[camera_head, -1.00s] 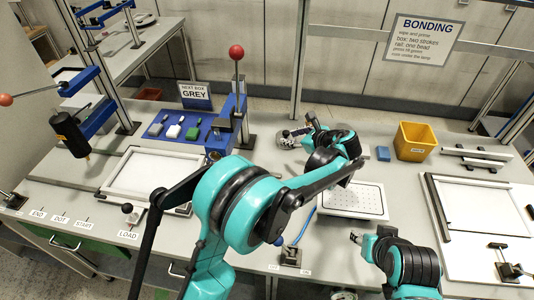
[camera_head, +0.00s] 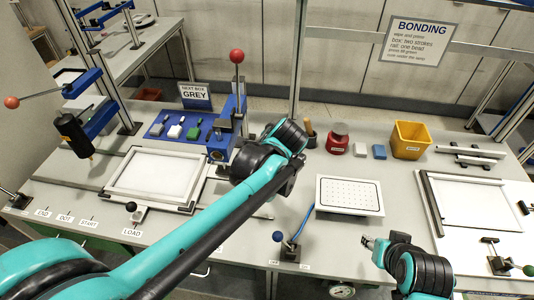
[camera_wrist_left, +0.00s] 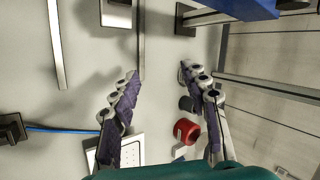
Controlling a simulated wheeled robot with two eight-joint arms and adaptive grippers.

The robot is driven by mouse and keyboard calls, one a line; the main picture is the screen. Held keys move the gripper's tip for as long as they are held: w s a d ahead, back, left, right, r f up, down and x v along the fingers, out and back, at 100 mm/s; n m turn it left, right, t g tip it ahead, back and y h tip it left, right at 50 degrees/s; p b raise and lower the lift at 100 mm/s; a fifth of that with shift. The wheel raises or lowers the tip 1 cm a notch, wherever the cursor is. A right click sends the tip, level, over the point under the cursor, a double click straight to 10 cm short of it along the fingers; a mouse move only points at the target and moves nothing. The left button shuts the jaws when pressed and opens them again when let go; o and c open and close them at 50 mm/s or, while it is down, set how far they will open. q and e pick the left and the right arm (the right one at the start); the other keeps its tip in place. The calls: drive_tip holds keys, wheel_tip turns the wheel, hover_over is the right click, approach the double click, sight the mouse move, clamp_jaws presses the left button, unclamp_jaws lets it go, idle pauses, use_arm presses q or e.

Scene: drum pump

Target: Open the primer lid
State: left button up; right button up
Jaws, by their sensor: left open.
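A dark brush holder (camera_head: 309,136) stands just left of the pot. A white block (camera_head: 360,150), a blue block (camera_head: 379,152) and a yellow bin (camera_head: 410,140) are to its right. A white perforated plate (camera_head: 349,194) lies in front. A blue fixture (camera_head: 238,110) rises at left.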

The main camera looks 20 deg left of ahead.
use_arm(q)
drive_tip(key=shift+s+n, duration=0.3)
drive_tip(key=shift+s, duration=0.2)
